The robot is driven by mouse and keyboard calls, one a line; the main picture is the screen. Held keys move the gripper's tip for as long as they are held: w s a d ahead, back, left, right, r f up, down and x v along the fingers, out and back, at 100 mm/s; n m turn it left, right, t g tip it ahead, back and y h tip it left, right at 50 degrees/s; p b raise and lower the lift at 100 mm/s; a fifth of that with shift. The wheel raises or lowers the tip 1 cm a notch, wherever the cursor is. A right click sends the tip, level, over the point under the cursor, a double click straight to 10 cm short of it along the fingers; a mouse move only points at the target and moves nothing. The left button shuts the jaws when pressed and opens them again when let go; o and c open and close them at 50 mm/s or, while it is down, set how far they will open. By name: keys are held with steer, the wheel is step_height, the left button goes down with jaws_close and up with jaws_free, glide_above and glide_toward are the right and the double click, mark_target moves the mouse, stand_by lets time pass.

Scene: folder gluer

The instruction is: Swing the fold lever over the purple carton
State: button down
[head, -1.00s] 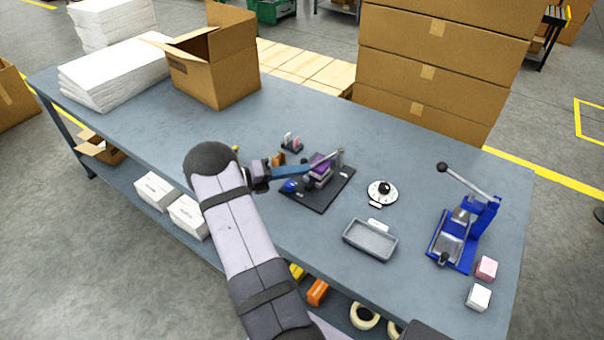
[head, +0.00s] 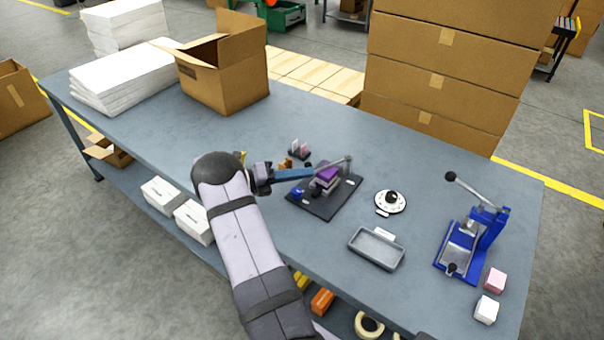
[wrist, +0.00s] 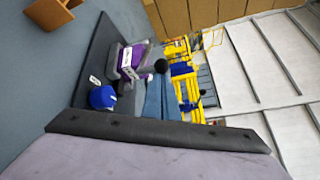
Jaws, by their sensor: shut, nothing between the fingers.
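The purple carton (head: 329,173) sits in a small fixture on a black base plate (head: 327,209). It also shows in the wrist view (wrist: 138,56), partly covered. The fold lever (head: 334,163) is a thin grey rod reaching up to the right past the carton; its dark round knob shows in the wrist view (wrist: 161,66). My gripper (head: 312,173) has blue fingers, shut and empty, close to the carton's left side and the lever. In the wrist view the fingers (wrist: 161,98) point toward the knob. I cannot tell whether they touch the lever.
A blue part (head: 298,193) is at the plate's left. A small holder (head: 298,151) stands behind. A white dial (head: 390,201), a grey tray (head: 376,249) and a blue lever press (head: 472,242) stand to the right. An open cardboard box (head: 222,75) stands at the back left.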

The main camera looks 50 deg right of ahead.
steer(key=shift+s, duration=0.1)
steer(key=shift+s+a+f+p, duration=0.45)
steer(key=shift+s+a, duration=0.05)
steer(key=shift+s, duration=0.2)
steer(key=shift+s+a+f+p, duration=0.4)
steer(key=shift+s+a+p, duration=0.05)
steer(key=shift+s, duration=0.25)
steer(key=w+a+r+b, duration=0.1)
steer(key=w+a+b, duration=0.2)
steer(key=w+a, duration=0.3)
steer(key=shift+w+a+r, duration=0.15)
steer(key=shift+w+a, duration=0.05)
steer(key=shift+w, duration=0.55)
steer(key=shift+a, duration=0.1)
steer(key=s+a+r+m+t+y+p, duration=0.1)
steer(key=s+a+m+t+y, duration=0.2)
steer(key=a+m, duration=0.5)
steer(key=s+a+m+t+y+p, duration=0.1)
steer(key=s+a+m+t+y, duration=0.2)
steer(key=a, duration=1.2)
steer(key=s+a+r+m+t+y+p, duration=0.1)
steer(key=s+a+m+y, duration=0.5)
steer(key=a+m, duration=0.6)
steer(key=shift+s+r+m+t+y+p, duration=0.3)
steer(key=shift+m+t+y+p, duration=0.3)
steer(key=shift+t, duration=0.4)
